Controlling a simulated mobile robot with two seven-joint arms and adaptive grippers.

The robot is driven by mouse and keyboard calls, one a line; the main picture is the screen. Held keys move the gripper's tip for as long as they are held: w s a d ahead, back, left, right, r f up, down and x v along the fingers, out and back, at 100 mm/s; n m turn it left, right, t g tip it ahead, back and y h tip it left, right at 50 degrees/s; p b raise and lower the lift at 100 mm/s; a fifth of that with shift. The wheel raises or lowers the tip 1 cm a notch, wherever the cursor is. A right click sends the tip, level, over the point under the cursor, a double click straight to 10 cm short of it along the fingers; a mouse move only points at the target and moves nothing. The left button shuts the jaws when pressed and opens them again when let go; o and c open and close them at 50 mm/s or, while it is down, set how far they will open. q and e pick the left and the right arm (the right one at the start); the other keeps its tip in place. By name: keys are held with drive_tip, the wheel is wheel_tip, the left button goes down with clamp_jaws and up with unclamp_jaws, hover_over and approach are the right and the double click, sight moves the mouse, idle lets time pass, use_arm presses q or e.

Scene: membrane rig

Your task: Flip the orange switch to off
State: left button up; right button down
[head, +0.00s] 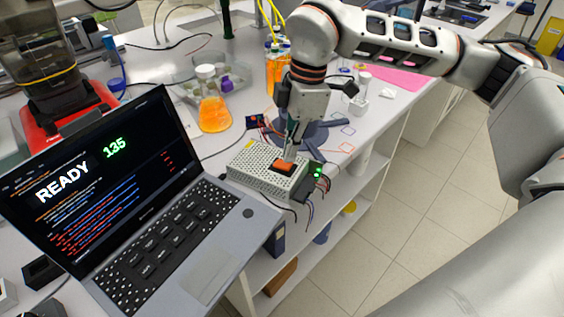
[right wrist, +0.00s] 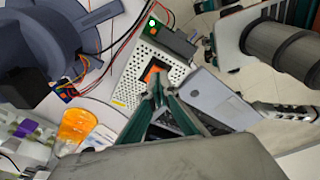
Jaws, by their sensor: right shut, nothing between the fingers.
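The orange switch (head: 282,167) sits in a dark frame on top of a white perforated power-supply box (head: 252,176). It also shows in the right wrist view (right wrist: 153,73), partly covered by the fingertips. My right gripper (head: 289,157) points down from above, shut and empty, with its tips at the switch. In the right wrist view its green fingers (right wrist: 159,92) meet right by the orange rocker. I cannot tell whether they press on it or hover just above. Which way the rocker is tilted is hard to see. My left gripper is not in view.
An open laptop (head: 120,190) reading READY 135 stands left of the box. A green-lit module (head: 317,171) with wires is at the box's right end. A flask of orange liquid (head: 212,112) and an orange-filled beaker (head: 277,70) stand behind. The bench edge is close on the right.

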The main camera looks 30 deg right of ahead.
sight(290, 165)
drive_tip(key=shift+f+b, duration=0.7)
drive_tip(key=shift+f, duration=0.4)
idle(0.8)
drive_tip(key=shift+r, duration=0.1)
drive_tip(key=shift+r+p, duration=2.05)
drive_tip(key=shift+r, duration=1.45)
